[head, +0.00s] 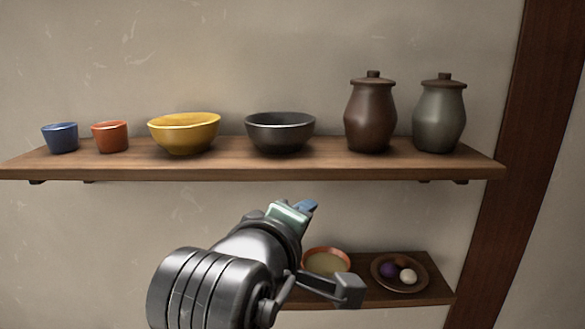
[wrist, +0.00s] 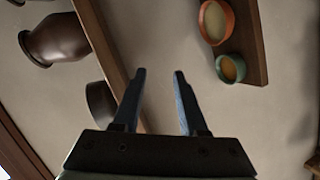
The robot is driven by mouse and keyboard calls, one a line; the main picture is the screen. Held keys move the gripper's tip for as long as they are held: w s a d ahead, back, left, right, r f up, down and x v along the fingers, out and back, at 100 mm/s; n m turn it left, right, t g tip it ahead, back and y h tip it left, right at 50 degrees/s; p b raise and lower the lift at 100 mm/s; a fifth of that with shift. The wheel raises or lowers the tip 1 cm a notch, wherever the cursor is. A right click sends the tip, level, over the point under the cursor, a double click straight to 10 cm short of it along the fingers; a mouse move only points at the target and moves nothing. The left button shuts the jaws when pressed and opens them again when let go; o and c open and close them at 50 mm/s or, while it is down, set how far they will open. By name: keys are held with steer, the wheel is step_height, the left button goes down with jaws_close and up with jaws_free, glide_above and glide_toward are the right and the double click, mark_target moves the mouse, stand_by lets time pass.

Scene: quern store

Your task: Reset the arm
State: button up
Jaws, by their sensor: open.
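My gripper (head: 308,206) is in front of the wall, below the upper shelf and above the lower one in the head view. The jaws are open and empty, touching nothing that I can see. My arm covers the left part of the lower shelf in the head view.
The upper shelf (head: 250,170) holds a blue cup (head: 60,138), orange cup (head: 110,136), yellow bowl (head: 185,133), black bowl (head: 280,132) and two lidded jars (head: 371,115). The lower shelf (head: 428,263) holds an orange bowl (head: 326,262), green bowl (wrist: 231,69) and brown plate (head: 418,283).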

steer(key=s+a+r+m+t+y+b, duration=0.1)
steer(key=s+r+m+t+y+b, duration=0.3)
steer(key=s+r+m+t+b, duration=0.4)
steer(key=s+r+m+t, duration=0.2)
steer(key=s+r+t, duration=0.3)
steer(key=s, duration=0.3)
steer(key=shift+s+a+r+m+t+b, duration=0.2)
steer(key=shift+r+m+t+b, duration=0.1)
steer(key=shift+r, duration=0.15)
